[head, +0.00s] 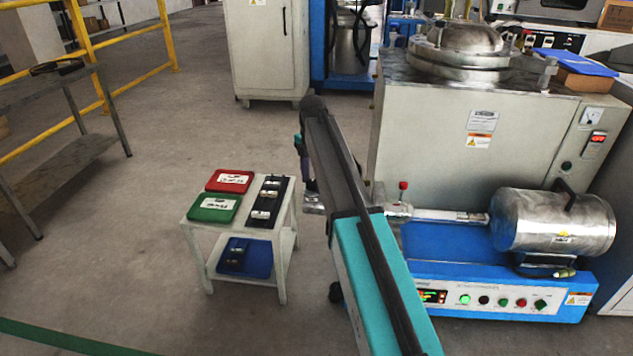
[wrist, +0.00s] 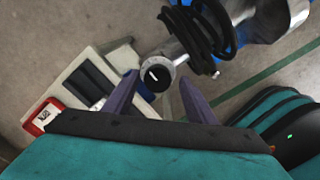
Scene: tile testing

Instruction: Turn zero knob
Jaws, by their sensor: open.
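The zero knob (wrist: 157,76) is a round dark dial with a white line and a pale metal rim, on the end of a metal shaft in the wrist view. My gripper (wrist: 160,84) is open, with one dark finger on each side of the knob in the picture. I see no contact, and the gap in depth is hard to judge. In the head view the knob is hidden behind my arm. My gripper's fingers are mostly hidden there too.
A blue-based test machine (head: 458,255) with a steel cylinder (head: 550,225) stands right of my arm. A small white cart (head: 197,232) with red and green trays stands to the left. Black cable loops (wrist: 200,35) hang beside the knob.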

